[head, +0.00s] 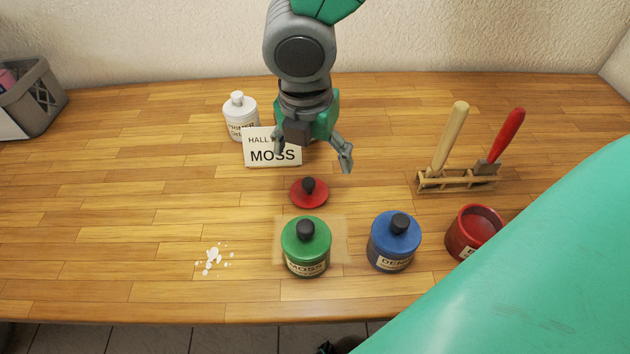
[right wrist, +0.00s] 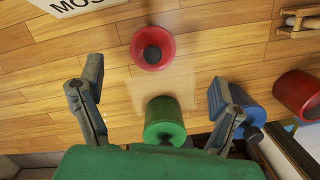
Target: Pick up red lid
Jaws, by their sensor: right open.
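The red lid (head: 309,193) with a dark knob lies flat on the wooden worktop, behind the green MOSS jar (head: 306,247). It also shows in the right wrist view (right wrist: 153,48), beyond and between the finger ends. My right gripper (head: 312,162) is open and empty. It hangs above the worktop, just behind the lid and apart from it. Its two spread fingers also show in the right wrist view (right wrist: 155,78). My left gripper is not in view.
A blue jar (head: 394,242) and an open red pot (head: 474,232) stand to the right. A MOSS card (head: 273,148) and a white bottle (head: 240,116) stand behind left. A tool rack (head: 458,180) is at right. White spots (head: 213,259) mark the front left. The left middle is clear.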

